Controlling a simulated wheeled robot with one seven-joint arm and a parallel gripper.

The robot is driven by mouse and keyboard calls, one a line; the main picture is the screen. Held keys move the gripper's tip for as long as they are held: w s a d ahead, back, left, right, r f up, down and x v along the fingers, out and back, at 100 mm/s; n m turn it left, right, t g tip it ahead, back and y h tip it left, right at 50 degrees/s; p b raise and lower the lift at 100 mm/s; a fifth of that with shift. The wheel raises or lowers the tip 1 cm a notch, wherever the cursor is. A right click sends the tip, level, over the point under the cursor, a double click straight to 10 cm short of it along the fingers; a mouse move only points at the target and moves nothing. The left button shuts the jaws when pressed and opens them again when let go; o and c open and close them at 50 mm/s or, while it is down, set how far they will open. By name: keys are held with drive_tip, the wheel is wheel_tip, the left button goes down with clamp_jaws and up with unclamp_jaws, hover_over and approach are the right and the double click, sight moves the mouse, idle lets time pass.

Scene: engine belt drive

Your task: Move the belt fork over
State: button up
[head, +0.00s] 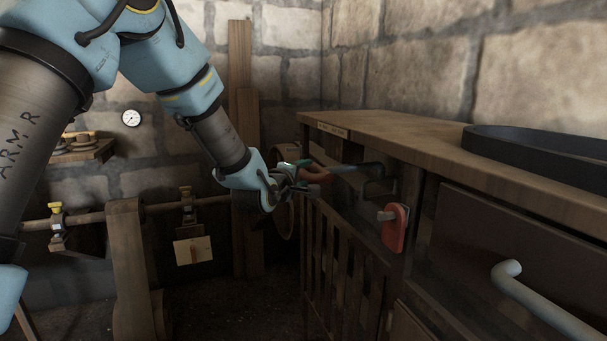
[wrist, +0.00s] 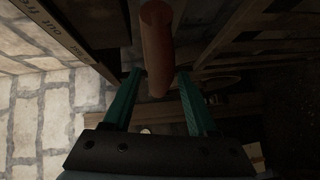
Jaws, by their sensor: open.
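What looks like the belt fork's handle, a reddish-brown grip (head: 318,174) on a grey bar (head: 352,168), sticks out from the bench's front side in the head view. In the wrist view the rounded handle (wrist: 156,45) comes down from the top, its end between the two green fingers. My gripper (head: 303,170) is open around the handle's end. In the wrist view my gripper (wrist: 160,76) shows a gap on each side of the handle, with no clear contact. The fork's far end is not clearly visible.
A wooden bench (head: 400,135) runs along the right, with a black belt loop (head: 540,142) on top. A red plate with a grey knob (head: 394,228) and a pale drawer handle (head: 540,300) stick out from its front. A shaft with a broad flat belt (head: 130,265) stands at left.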

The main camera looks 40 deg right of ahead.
clamp_jaws()
idle(0.4)
idle(1.0)
